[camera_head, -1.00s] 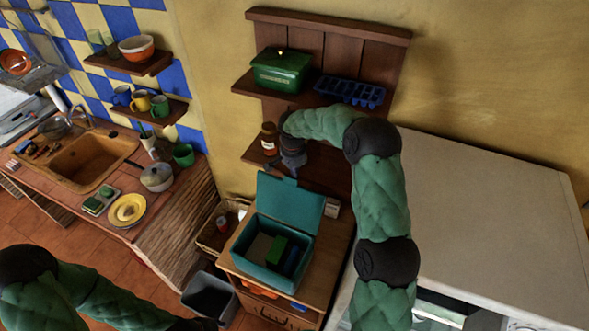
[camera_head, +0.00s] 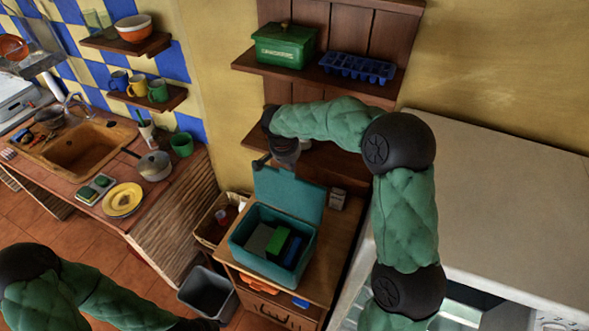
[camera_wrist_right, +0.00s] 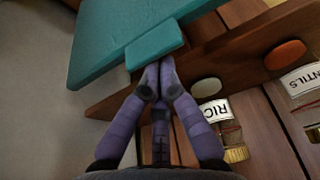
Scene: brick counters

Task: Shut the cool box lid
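The teal cool box (camera_head: 240,252) stands on a wooden cabinet, with its lid (camera_head: 290,195) raised at the back. Green and dark blocks lie inside the box. My right gripper (camera_head: 260,162) is at the top left corner of the lid. In the right wrist view the lid (camera_wrist_right: 120,30) has a small raised tab, and the purple fingers (camera_wrist_right: 158,76) come together right at the tab's edge. They look shut, with nothing seen between the tips; contact is hard to tell. My left gripper (camera_head: 205,325) is mostly cut off at the bottom edge.
Wall shelves (camera_head: 320,75) stand behind the box, with a green container (camera_head: 284,47) and a blue ice tray (camera_head: 357,67). Jars (camera_wrist_right: 218,115) sit on a shelf close to the right gripper. A grey bin (camera_head: 207,293) stands left of the cabinet, a white counter (camera_head: 500,210) right.

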